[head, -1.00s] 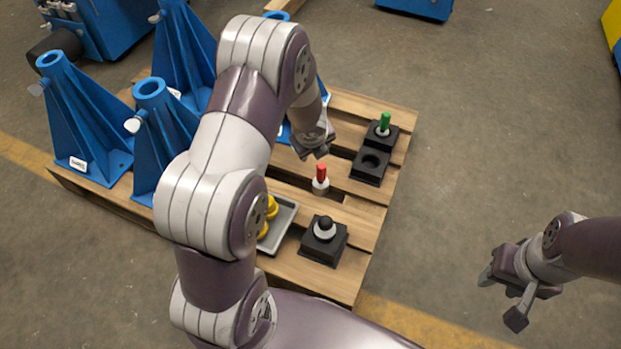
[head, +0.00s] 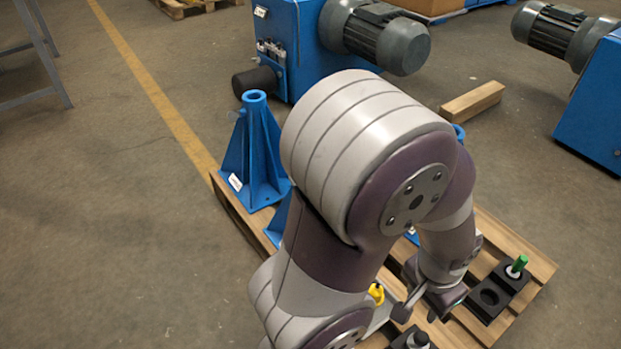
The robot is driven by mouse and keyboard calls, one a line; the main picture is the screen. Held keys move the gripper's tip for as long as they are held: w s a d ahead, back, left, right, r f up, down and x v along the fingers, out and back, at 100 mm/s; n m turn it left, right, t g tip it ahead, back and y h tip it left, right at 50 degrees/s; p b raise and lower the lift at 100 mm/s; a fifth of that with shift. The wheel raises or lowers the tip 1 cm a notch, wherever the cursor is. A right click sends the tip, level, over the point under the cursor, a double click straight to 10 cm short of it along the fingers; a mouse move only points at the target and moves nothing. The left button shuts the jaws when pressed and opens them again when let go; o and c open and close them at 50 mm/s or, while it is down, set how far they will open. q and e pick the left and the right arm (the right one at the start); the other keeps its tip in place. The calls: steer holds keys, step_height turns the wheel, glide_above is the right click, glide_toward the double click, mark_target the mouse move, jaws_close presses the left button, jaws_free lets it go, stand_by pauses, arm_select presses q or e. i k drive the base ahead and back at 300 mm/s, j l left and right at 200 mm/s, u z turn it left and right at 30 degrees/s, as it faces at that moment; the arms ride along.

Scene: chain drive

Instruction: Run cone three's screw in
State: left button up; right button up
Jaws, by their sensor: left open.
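A blue cone stand (head: 257,160) with a white label stands upright at the pallet's far left corner. A second blue stand (head: 278,222) shows only as a sliver behind my left arm, and small blue parts of others show past the arm. The label is too small to read, so I cannot tell which stand is cone three. My left gripper (head: 427,306) is open, pointing down over the pallet's right part, well away from the visible screw. My right gripper is out of view.
The wooden pallet (head: 530,262) carries a black block (head: 492,298) with a green-topped peg (head: 517,265), a yellow piece (head: 376,293) and a dark knob (head: 418,340). Blue motor machines (head: 303,45) and a loose beam (head: 472,102) lie beyond.

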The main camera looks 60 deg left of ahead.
mark_target(233, 115)
steer(key=k+u, duration=0.2)
steer(key=u, duration=0.15)
steer(key=k+j+u, duration=0.1)
steer(key=k+u, duration=0.25)
steer(key=k+j+u, duration=0.1)
steer(key=u, duration=0.25)
steer(key=i+j+u, duration=0.1)
steer(key=i+u, duration=0.35)
steer(key=u, duration=0.25)
steer(key=i+u, duration=0.35)
steer(key=k+l, duration=0.05)
steer(key=k, duration=0.05)
